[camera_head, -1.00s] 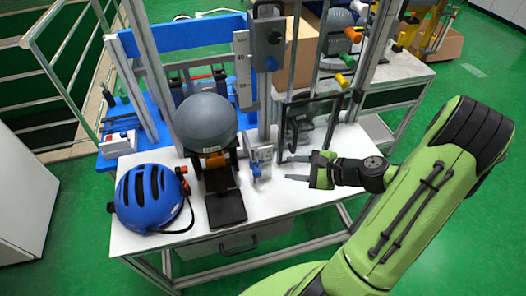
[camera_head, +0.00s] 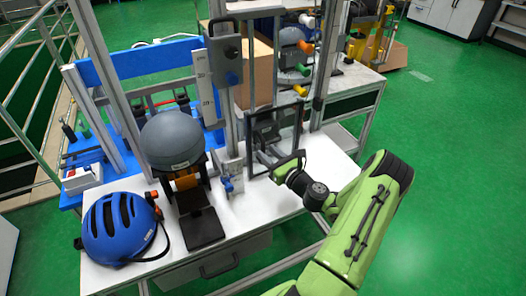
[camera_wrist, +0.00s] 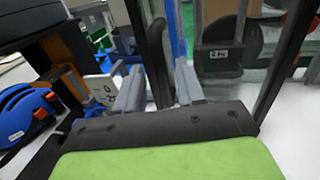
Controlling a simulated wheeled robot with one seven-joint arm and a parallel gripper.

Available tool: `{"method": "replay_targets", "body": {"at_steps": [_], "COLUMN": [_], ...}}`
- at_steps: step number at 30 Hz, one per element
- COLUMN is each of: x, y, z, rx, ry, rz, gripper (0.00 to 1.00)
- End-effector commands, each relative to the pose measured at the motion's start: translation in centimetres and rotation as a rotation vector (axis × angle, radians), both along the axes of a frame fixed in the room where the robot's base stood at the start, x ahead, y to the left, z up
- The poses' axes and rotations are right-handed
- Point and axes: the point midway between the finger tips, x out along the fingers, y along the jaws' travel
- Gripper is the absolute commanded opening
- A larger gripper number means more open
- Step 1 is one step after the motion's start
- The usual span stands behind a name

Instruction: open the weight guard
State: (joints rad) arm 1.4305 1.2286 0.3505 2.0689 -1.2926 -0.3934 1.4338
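The weight guard, a black-framed panel (camera_head: 275,109), stands upright at the right part of the white bench, in front of the tower's lower section. It looks closed. My gripper (camera_head: 276,160) is at the guard's lower front. In the wrist view my two grey fingers (camera_wrist: 158,88) are apart, and a black upright bar (camera_wrist: 151,50) of the guard shows between them. I cannot tell whether either finger touches it. A dark round weight with a label (camera_wrist: 228,45) shows behind the guard.
A blue helmet (camera_head: 118,226) lies at the bench's front left. A grey ball-like headform (camera_head: 171,139) sits on a stand beside the guard. A small panel with a blue knob (camera_head: 228,184) stands just left of the gripper. Tower posts rise behind.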

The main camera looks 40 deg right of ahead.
Motion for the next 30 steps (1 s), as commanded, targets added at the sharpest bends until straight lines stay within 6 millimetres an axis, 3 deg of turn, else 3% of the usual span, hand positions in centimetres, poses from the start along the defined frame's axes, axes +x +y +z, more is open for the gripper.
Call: {"method": "replay_targets", "body": {"at_steps": [3, 6, 14, 22, 30], "x": [2.1, 2.9, 3.2, 3.1, 3.1], "y": [-0.1, -0.2, -0.3, -0.3, -0.3], "z": [0.0, 0.0, 0.1, 0.0, 0.0], "rx": [-0.004, -0.003, 0.0, -0.001, -0.001], "ry": [-0.002, -0.001, 0.0, 0.0, 0.001], "rz": [0.003, 0.001, 0.0, 0.0, 0.001], "gripper": [0.38, 0.38, 0.38, 0.0, 0.0]}}
